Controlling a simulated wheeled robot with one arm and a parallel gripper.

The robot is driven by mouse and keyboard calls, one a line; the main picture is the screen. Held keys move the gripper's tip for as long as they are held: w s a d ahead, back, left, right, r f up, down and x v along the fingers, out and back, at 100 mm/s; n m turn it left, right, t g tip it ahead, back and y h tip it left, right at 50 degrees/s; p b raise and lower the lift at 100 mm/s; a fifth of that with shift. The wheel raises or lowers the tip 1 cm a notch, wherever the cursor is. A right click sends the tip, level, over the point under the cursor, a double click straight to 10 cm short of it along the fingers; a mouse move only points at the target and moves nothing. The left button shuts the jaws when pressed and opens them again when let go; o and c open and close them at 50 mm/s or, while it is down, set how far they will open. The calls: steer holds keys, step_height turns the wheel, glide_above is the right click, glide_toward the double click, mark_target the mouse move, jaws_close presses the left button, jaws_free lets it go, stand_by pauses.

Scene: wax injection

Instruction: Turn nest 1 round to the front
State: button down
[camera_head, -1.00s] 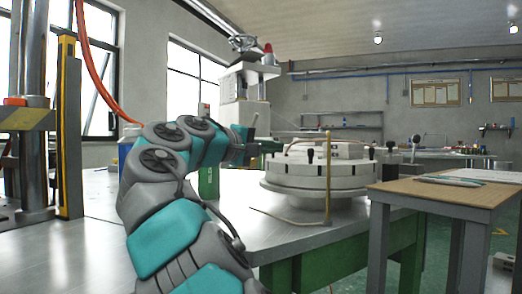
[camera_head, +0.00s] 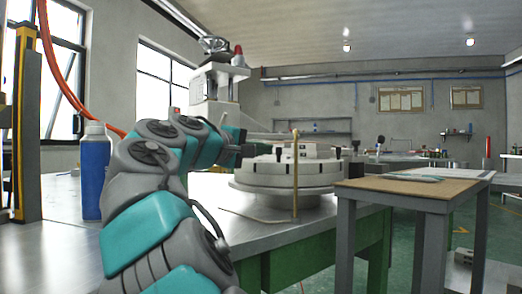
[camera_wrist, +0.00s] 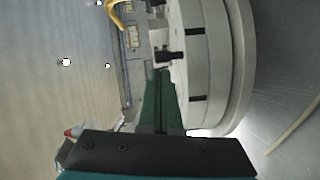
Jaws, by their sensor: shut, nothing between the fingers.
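A round, light grey turntable (camera_head: 290,172) with dark slots in its rim and black knobs on top stands on the green-legged table. Which of its sections is nest 1 I cannot tell. My gripper (camera_head: 248,150) is at the turntable's left edge, shut and empty. In the wrist view my gripper (camera_wrist: 162,75) shows as shut green fingers pointing at a black knob (camera_wrist: 170,57) beside the pale turntable rim (camera_wrist: 215,70). Whether the fingertips touch the knob I cannot tell.
A tan upright rod (camera_head: 295,180) stands before the turntable. A wooden-topped table (camera_head: 400,190) with papers is close on the right. A blue bottle (camera_head: 93,175) stands left of my arm. A white machine (camera_head: 215,95) rises behind.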

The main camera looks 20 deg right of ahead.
steer(key=shift+s+d+n+t+y, duration=0.4)
steer(key=shift+s+d+n+t, duration=0.1)
steer(key=shift+s+d+n+t+y, duration=0.3)
steer(key=shift+d+n+t, duration=0.1)
steer(key=shift+d+t, duration=0.1)
steer(key=shift+a, duration=0.1)
